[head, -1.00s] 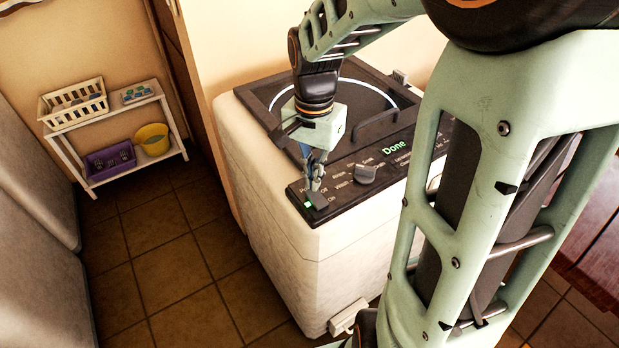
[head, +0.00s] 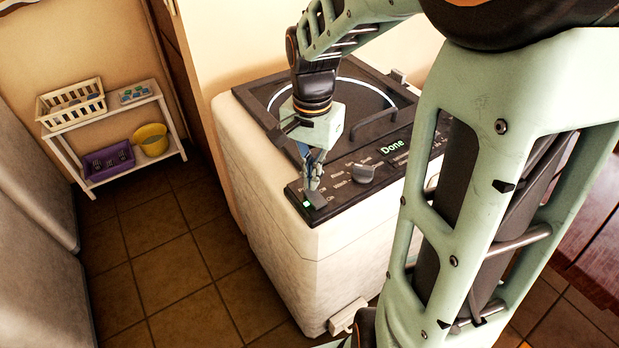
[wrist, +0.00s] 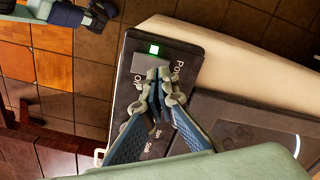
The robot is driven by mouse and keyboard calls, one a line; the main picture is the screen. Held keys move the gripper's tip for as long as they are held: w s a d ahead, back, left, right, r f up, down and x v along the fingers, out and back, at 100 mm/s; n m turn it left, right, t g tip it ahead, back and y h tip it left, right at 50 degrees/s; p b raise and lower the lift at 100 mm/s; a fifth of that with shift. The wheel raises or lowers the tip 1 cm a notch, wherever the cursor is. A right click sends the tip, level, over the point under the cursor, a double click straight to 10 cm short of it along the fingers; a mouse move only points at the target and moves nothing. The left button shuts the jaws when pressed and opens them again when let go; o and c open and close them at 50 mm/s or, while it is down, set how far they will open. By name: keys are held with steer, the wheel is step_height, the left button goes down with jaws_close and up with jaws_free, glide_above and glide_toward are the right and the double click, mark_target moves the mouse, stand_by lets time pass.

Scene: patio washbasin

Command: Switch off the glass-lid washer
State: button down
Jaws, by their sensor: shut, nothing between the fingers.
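The glass-lid washer (head: 290,250) is a white top-loader with a round glass lid (head: 350,98) that is closed. Its dark panel (head: 345,190) shows "Done" in green (head: 392,147). The grey power switch (head: 319,201) sits at the panel's left front corner, with a lit green light (head: 306,204) beside it. My gripper (head: 315,186) points down at the switch, shut and empty. In the wrist view the closed fingertips (wrist: 159,76) overlap the edge of the switch (wrist: 143,66), near the lit light (wrist: 154,49). I cannot tell whether they touch it.
A white shelf (head: 110,110) with baskets stands at the far left. The tiled floor (head: 170,260) left of the washer is clear.

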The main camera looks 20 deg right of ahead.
mark_target(311, 191)
steer(key=shift+f+b, duration=0.95)
steer(key=shift+f, duration=0.2)
stand_by(0.6)
steer(key=shift+r, duration=0.1)
steer(key=shift+r+p, duration=2.8)
steer(key=shift+r, duration=0.75)
steer(key=shift+w+f, duration=0.1)
steer(key=shift+f, duration=0.05)
